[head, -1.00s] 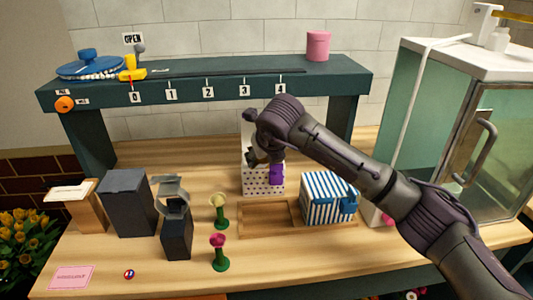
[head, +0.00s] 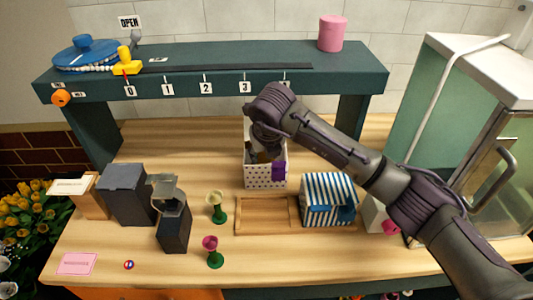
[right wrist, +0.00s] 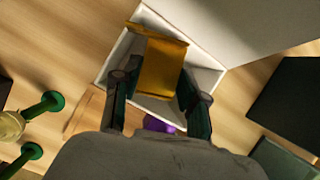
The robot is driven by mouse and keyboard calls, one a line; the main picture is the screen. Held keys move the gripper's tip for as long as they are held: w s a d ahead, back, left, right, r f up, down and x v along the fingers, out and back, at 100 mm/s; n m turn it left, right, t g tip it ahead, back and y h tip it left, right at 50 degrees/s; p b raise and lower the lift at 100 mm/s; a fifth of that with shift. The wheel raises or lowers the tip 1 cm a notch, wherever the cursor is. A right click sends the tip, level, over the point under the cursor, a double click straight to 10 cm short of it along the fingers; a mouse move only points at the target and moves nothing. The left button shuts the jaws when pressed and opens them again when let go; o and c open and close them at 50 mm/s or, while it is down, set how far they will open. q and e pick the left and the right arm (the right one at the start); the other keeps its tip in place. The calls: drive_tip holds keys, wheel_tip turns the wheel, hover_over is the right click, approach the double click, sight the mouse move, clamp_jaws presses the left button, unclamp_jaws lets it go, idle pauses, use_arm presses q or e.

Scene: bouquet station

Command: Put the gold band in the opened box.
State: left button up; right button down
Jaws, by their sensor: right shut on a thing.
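The opened box (head: 258,181) is white with dark dots and a purple tag (head: 279,171). It stands behind the wooden tray, its lid raised at the back; the white lid also shows in the right wrist view (right wrist: 235,28). My right gripper (head: 263,151) points down at the box's mouth. In the right wrist view its two fingers (right wrist: 157,92) are shut on the gold band (right wrist: 162,68), which is over or within the box opening; the exact depth is unclear. The arm partly hides the box's back in the head view. My left gripper is not in view.
A blue-striped box (head: 328,199) stands to the right, beside the wooden tray (head: 264,229). Two green-footed stands (head: 215,207) and dark boxes (head: 126,194) are to the left. A teal shelf (head: 215,72) spans behind; a glass cabinet (head: 450,130) stands at right.

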drive_tip(key=shift+s+d+f+b, duration=0.1)
drive_tip(key=shift+s+f+b, duration=0.1)
drive_tip(key=shift+f, duration=0.3)
drive_tip(key=shift+s+d+f+b, duration=0.1)
drive_tip(key=shift+f+b, duration=0.1)
drive_tip(key=shift+f, duration=0.25)
drive_tip(key=c, duration=0.6)
unclamp_jaws()
drive_tip(key=shift+w+a, duration=0.1)
drive_tip(key=shift+c, duration=0.2)
drive_tip(key=shift+o, duration=0.5)
drive_tip(key=shift+w, duration=0.15)
drive_tip(key=shift+r, duration=0.25)
